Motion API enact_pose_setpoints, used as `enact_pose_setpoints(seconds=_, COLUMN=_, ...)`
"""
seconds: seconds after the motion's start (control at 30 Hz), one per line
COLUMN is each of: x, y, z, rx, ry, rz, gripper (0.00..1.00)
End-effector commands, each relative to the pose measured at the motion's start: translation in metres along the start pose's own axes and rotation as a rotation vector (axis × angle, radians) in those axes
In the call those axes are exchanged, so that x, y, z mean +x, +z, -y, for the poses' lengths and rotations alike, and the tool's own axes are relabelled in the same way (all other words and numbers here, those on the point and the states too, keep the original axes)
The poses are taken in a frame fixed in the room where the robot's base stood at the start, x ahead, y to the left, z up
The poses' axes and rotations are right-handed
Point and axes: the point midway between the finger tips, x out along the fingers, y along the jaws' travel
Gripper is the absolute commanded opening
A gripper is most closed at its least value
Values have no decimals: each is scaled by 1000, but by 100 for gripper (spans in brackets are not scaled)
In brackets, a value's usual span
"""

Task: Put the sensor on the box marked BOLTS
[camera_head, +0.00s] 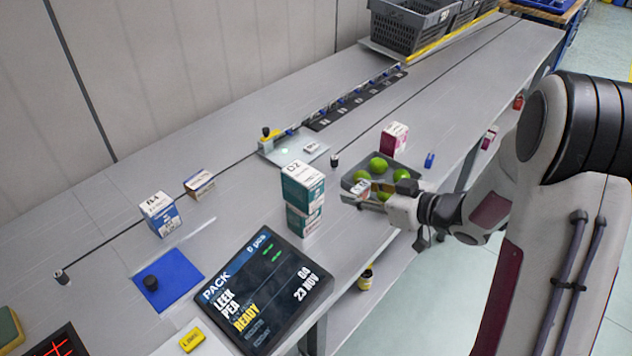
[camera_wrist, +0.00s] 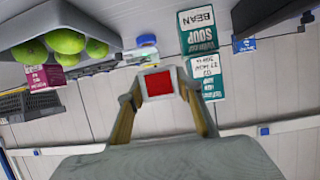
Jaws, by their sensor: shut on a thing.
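My gripper (camera_head: 374,196) is above the table's right edge, in front of the tray of green balls. In the wrist view its two fingers (camera_wrist: 160,108) are closed on a small grey block with a red square face, which I take to be the sensor (camera_wrist: 158,84). It is held clear of the table, as far as I can tell. No box reads BOLTS legibly. Boxes in view are a blue-white box (camera_head: 160,214), a small brown-white box (camera_head: 200,184), a pink-white box (camera_head: 394,138) and a stack of two teal boxes (camera_head: 303,186), lettered SOUP in the wrist view.
The dark tray (camera_head: 352,180) of green balls lies close behind my gripper. The tilted screen (camera_head: 262,290) stands at the front, beside a blue mat (camera_head: 180,282) with a black knob. Grey crates (camera_head: 405,28) stand at the far end. The left-middle table is mostly clear.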

Motion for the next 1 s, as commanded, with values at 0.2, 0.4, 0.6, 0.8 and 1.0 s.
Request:
enact_pose_setpoints(seconds=0.2, x=0, y=-2, z=0, rx=-1, ry=0, rz=-1, gripper=13)
enact_pose_setpoints(seconds=0.4, x=-5, y=-13, z=0, rx=-4, ry=0, rz=-2, gripper=13)
enact_pose_setpoints(seconds=0.6, x=-15, y=-38, z=-1, rx=-6, ry=2, rz=-3, gripper=13)
enact_pose_setpoints(seconds=0.8, x=-30, y=-73, z=0, rx=-6, ry=2, rz=-3, gripper=13)
enact_pose_setpoints(seconds=1.0, x=-43, y=-105, z=0, rx=-4, ry=1, rz=-2, gripper=13)
